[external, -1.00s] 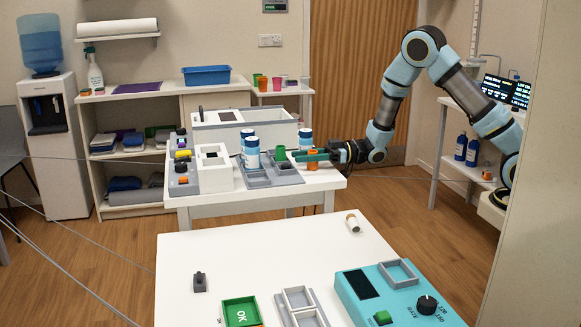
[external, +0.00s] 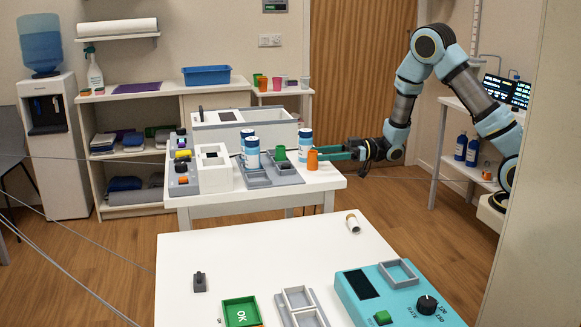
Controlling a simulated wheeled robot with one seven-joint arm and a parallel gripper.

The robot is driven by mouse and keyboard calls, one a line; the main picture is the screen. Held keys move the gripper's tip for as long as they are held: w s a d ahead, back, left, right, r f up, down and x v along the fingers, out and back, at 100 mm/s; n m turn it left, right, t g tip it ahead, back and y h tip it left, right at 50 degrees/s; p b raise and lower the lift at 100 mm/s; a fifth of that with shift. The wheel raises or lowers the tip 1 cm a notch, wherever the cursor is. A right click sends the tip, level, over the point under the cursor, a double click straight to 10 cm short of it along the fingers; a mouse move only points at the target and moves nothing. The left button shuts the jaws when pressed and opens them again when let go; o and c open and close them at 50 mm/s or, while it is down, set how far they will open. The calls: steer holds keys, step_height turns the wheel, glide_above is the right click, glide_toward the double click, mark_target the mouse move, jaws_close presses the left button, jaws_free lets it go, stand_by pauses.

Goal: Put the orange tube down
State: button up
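The orange tube (external: 313,160) stands upright near the right end of the far white table, in front of a white bottle with a blue cap (external: 305,143). My gripper (external: 326,154) reaches in from the right with its teal fingers level, at about table-top height. The fingertips are just right of the tube, and the tube's front is now uncovered. The fingers look open and empty. Whether a fingertip still touches the tube or overlaps it from this angle is hard to tell.
A grey compartment tray (external: 287,179), a green cup (external: 279,153) and another blue-capped bottle (external: 252,155) stand left of the tube. The table's right edge is close by. A near white table (external: 210,255) holds a teal device (external: 395,300).

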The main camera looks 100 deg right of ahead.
steer(key=s, duration=0.4)
steer(key=shift+s+b, duration=0.3)
steer(key=shift+s, duration=0.05)
steer(key=shift+o, duration=0.6)
steer(key=shift+s, duration=0.6)
steer(key=shift+r, duration=0.1)
